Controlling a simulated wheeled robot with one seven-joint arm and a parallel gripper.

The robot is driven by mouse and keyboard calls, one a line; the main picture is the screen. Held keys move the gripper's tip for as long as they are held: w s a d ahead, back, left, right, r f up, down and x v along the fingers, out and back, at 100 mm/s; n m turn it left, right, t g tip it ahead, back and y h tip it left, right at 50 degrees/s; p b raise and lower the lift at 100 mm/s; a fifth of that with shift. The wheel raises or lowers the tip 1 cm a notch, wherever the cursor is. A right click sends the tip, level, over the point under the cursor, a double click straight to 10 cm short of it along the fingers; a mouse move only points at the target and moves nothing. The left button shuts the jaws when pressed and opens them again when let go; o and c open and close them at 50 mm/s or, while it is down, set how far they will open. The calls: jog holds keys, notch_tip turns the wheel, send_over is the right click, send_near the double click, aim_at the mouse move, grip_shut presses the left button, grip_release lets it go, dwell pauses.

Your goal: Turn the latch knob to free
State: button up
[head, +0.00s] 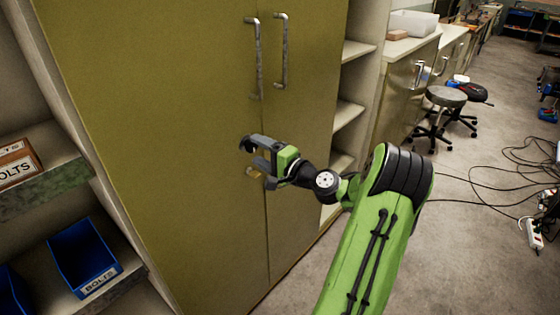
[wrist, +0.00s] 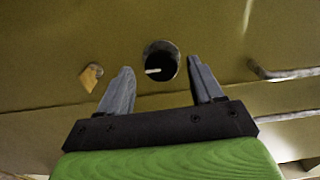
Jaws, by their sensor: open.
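The latch knob (wrist: 161,62) shows in the wrist view as a short round piece with a dark face and a white pointer mark, on the olive cabinet door. The pointer lies nearly level in that view. My gripper (wrist: 160,67) is open, with one grey finger to each side of the knob and visible gaps between. I cannot tell how deep the tips reach around it. In the head view my gripper (head: 256,152) is close to the cabinet front, below the door handles, and largely hides the knob.
The cabinet (head: 190,120) has two upright bar handles (head: 257,60). A small yellowish tab (wrist: 92,77) sits beside the knob. Shelves with a blue bin (head: 85,258) and a bolts box (head: 18,163) stand left.

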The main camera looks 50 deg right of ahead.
jog(key=s, duration=1.3)
jog(key=shift+d+p, duration=0.2)
jog(key=shift+p, duration=0.15)
jog(key=w+a+n+g+y+p, duration=0.25)
jog(key=a+n+g, duration=0.3)
jog(key=a, duration=0.55)
jog(key=w+a+n+g+y+p, duration=0.15)
jog(key=w+a+n+g, duration=0.35)
jog(key=a, duration=0.6)
jog(key=s+a+r+n+g+h+p, duration=0.1)
jog(key=s+a+r+n+h+p, duration=0.1)
jog(key=s, duration=0.7)
jog(key=s+a+r+n+g+h+p, duration=0.1)
jog(key=s+a+r+n+h+p, duration=0.1)
jog(key=s+a+r+n, duration=0.3)
jog(key=s+a+r, duration=0.1)
jog(key=s+r, duration=0.1)
jog(key=s, duration=0.2)
jog(key=shift+s+a+r+h, duration=0.15)
jog(key=shift+s+r+h, duration=0.05)
jog(key=shift+s+h, duration=0.15)
